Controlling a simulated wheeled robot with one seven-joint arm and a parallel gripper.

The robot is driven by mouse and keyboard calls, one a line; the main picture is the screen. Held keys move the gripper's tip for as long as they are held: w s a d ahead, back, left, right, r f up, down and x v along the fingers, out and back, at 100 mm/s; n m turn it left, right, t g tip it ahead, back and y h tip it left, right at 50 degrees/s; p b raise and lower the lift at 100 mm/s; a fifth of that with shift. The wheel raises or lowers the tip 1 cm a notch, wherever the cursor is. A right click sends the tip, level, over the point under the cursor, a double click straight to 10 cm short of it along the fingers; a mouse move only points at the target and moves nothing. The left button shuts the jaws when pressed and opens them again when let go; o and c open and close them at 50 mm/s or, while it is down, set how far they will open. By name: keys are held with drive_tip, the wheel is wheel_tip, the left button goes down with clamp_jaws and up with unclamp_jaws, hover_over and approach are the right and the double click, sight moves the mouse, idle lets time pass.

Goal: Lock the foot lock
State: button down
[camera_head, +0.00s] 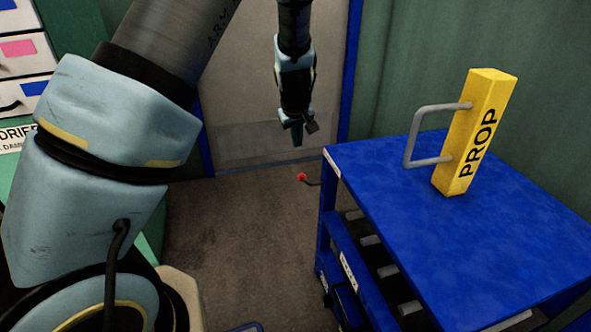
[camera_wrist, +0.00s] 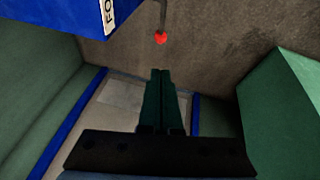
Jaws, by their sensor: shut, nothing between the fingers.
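A lever with a red ball knob (camera_head: 301,177) sticks out from the left side of a blue cart (camera_head: 385,168). The red knob also shows in the wrist view (camera_wrist: 160,38), at the top centre, beyond my fingertips and apart from them. My gripper (camera_head: 297,140) hangs in the air behind and above the knob in the head view, pointing down. In the wrist view its two dark green fingers (camera_wrist: 161,75) are together with nothing between them. A corner of the blue cart with a partly cut-off label (camera_wrist: 95,15) is at the upper left of the wrist view.
A yellow block marked PROP (camera_head: 474,135) with a grey handle stands on the cart top. Rollers (camera_head: 370,240) show under the top. Drawers (camera_head: 24,48) stand at the far left. A blue-framed doorway (camera_head: 240,100) is behind. The brown floor (camera_head: 240,240) between is clear.

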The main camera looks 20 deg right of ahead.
drive_tip(key=shift+f, duration=0.1)
drive_tip(key=b, duration=0.2)
hover_over(303, 178)
drive_tip(key=a, duration=0.1)
wheel_tip(303, 178, down, 10)
drive_tip(key=r, duration=0.1)
drive_tip(key=shift+s+f+b, duration=0.25)
drive_tip(key=shift+f+b, duration=0.25)
drive_tip(key=shift+f, duration=0.75)
drive_tip(key=shift+s+d+f, duration=0.1)
drive_tip(key=shift+s+f, duration=0.2)
drive_tip(key=shift+f, duration=0.25)
